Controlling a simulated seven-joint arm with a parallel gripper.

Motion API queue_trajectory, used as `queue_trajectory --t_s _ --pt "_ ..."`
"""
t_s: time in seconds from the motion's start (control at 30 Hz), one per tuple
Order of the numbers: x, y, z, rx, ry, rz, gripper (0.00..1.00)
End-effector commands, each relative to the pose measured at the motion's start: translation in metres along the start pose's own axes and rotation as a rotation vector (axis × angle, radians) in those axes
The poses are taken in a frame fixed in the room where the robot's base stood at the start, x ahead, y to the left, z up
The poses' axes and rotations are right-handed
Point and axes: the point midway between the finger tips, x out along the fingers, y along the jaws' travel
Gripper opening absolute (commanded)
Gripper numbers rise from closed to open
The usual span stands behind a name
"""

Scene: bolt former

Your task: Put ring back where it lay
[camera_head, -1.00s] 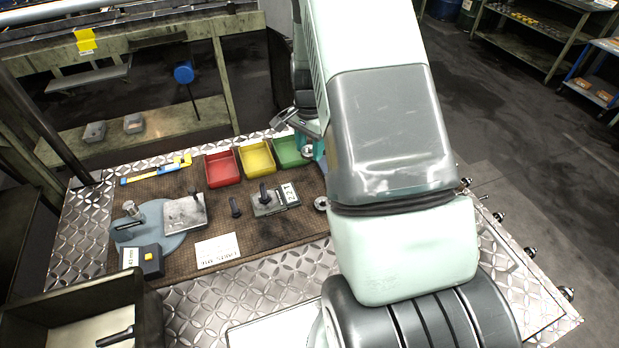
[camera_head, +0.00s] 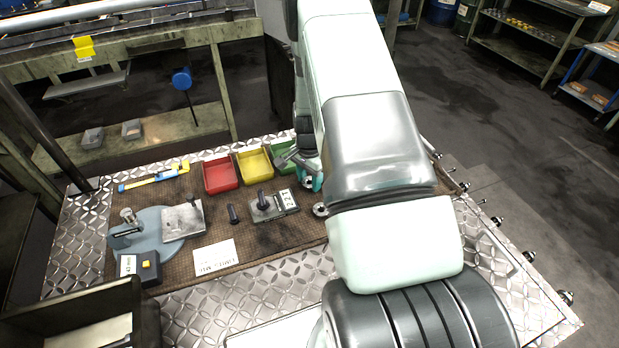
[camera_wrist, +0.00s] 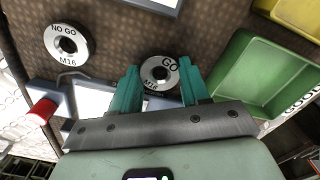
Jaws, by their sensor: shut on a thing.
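The GO M16 ring (camera_wrist: 160,61) is a metal ring with black lettering and a dark central hole. My gripper (camera_wrist: 162,82) has its two teal fingers shut on it, one at each side, in the wrist view. In the head view my gripper (camera_head: 311,179) and the ring (camera_head: 306,185) are in front of the green bin, at the right side of the brown mat (camera_head: 215,228). I cannot tell whether the ring touches the mat. The NO GO M16 ring (camera_wrist: 52,40) lies apart on the mat; it also shows in the head view (camera_head: 320,203).
The green bin (camera_wrist: 228,83) is close beside my gripper. The yellow bin (camera_head: 254,169) and red bin (camera_head: 220,177) stand left of it. A gauge block with a black handle (camera_head: 263,203) sits left of the NO GO ring. A red-tipped part (camera_wrist: 41,112) is near my gripper.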

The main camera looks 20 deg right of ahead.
Motion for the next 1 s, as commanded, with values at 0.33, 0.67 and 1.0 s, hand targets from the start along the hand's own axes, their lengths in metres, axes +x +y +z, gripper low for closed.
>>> queue_trajectory --t_s 0.33,0.67,1.0 --pt "0.003 0.0 0.0 -0.001 0.0 0.001 0.71" --pt "-0.006 0.0 0.0 0.0 0.001 0.0 0.71" --pt "-0.074 -0.001 -0.001 0.0 0.003 -0.003 0.71"
